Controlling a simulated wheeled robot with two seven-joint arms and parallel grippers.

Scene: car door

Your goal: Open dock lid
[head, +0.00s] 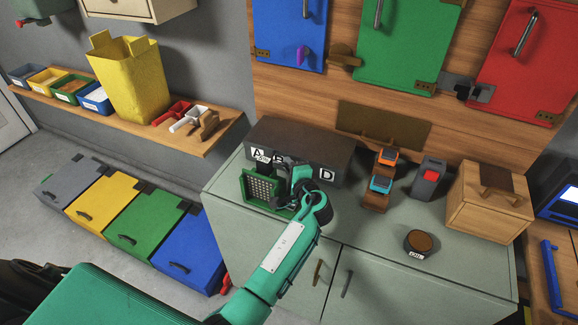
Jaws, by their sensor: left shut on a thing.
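A long dark box (308,143) with white letter labels, A and D among them, stands at the back left of the grey-green cabinet; I take it to be the dock. A green-framed panel with a pale grid (258,187) stands tilted in front of its left part. My left gripper (290,193) is at the panel's right side, in front of the box's middle labels. It is shut and appears to hold the panel's edge; the fingertips are mostly hidden by the wrist. No other lid can be made out on the dark box. My right gripper is out of view.
On the cabinet top (375,240), a wooden stand (376,200) holds orange and blue items. A grey box with a red button (430,177), a wooden box (490,205) and a round brown-topped object (420,241) stand to the right. The front middle is clear.

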